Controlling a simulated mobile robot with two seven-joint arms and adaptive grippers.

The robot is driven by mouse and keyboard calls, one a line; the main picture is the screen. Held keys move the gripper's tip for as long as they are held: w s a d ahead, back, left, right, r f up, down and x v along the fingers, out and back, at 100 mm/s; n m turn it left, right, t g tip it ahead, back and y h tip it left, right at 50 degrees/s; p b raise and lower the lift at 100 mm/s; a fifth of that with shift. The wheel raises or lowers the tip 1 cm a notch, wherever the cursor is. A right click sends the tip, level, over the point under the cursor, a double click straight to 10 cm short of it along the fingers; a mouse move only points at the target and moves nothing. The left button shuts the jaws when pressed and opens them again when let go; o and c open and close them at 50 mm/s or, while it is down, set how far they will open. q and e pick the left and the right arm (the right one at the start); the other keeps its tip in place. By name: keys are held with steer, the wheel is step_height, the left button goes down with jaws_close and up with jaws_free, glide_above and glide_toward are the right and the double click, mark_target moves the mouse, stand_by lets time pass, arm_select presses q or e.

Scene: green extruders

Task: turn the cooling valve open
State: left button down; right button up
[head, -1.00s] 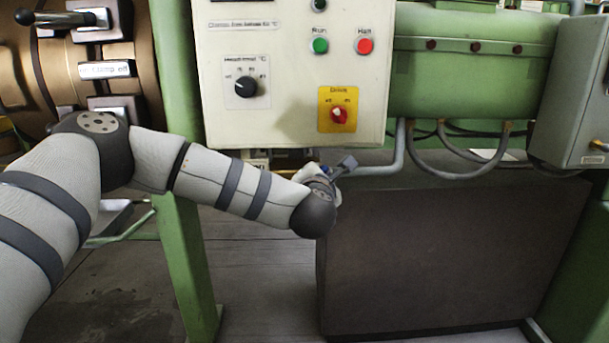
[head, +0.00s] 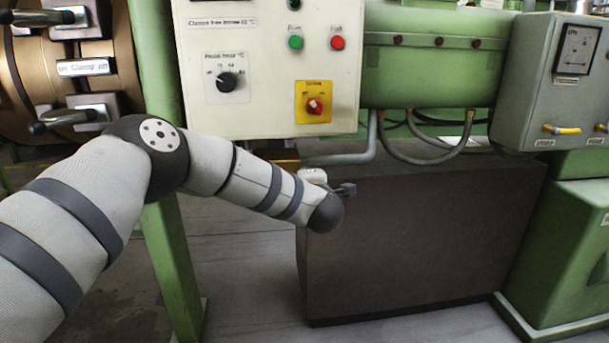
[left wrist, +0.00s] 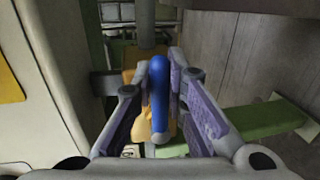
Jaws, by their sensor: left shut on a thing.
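The cooling valve's blue lever handle (left wrist: 159,85) stands in the middle of the left wrist view, with brass-coloured valve parts (left wrist: 141,131) around and below it. My left gripper (left wrist: 161,70) is shut on the blue handle, one finger pad on each side. My right gripper is not in view.
The white control panel (head: 268,100) with knobs and buttons hangs just above my wrist. A brown block (head: 420,235) stands close beside it. A grey cabinet (head: 545,85) is at right, and a green post (head: 170,255) stands behind my forearm.

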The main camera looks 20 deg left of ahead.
arm_select(q)
steer(key=shift+a+f, duration=0.1)
steer(key=shift+f, duration=0.05)
stand_by(0.4)
steer(key=c, duration=1.6)
jaws_free()
steer(key=v, duration=1.2)
